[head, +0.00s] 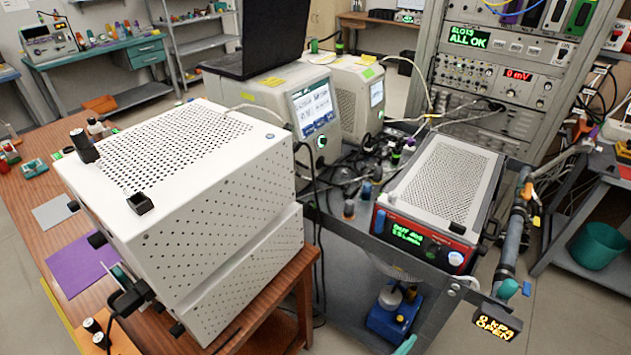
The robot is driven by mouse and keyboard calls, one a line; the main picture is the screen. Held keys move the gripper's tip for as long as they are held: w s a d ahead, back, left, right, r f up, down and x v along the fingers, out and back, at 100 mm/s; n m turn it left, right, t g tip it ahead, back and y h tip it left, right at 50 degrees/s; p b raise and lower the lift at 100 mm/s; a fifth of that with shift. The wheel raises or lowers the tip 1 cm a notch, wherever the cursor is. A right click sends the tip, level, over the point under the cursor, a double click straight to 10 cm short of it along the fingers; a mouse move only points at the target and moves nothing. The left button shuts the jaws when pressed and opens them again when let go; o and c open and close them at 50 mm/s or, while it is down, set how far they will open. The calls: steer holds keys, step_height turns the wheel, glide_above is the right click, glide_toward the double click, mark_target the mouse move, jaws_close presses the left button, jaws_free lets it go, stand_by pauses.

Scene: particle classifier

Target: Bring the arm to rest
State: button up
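Neither my gripper nor any part of my arm that I can make out is in the head view. The large white perforated box (185,165) stands on the wooden table (30,185) at the left. A grey instrument with a red front (425,240) and a green lit display stands on a dark cart (335,235) in the middle. A small display reading 0 kPa OPEN (497,321) hangs at the lower right by a grey pipe (512,235).
An equipment rack (500,75) reading ALL OK stands behind. Two instruments with screens (315,108) stand behind the white box, with a black laptop (262,35) on top. Loose cables and small fittings (375,160) clutter the cart. A teal bin (597,245) is at the right. Floor shows between cart and right-hand shelf.

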steer(key=s+d+f+m+g+y, duration=0.4)
steer(key=s+d+m+g, duration=0.4)
steer(key=s+d+m, duration=0.6)
steer(key=s+a+m+g+y, duration=0.1)
steer(key=s+a+m+y, duration=0.1)
steer(key=m, duration=0.4)
steer(key=s+a+r+m+y, duration=0.1)
steer(key=s+a+m+y, duration=0.1)
steer(key=a+m+y, duration=0.2)
steer(key=shift+s+a+r+m+g+y, duration=0.2)
steer(key=shift+s+m+g+y, duration=0.2)
steer(key=shift+m+y, duration=0.55)
steer(key=shift+w, duration=0.1)
stand_by(3.5)
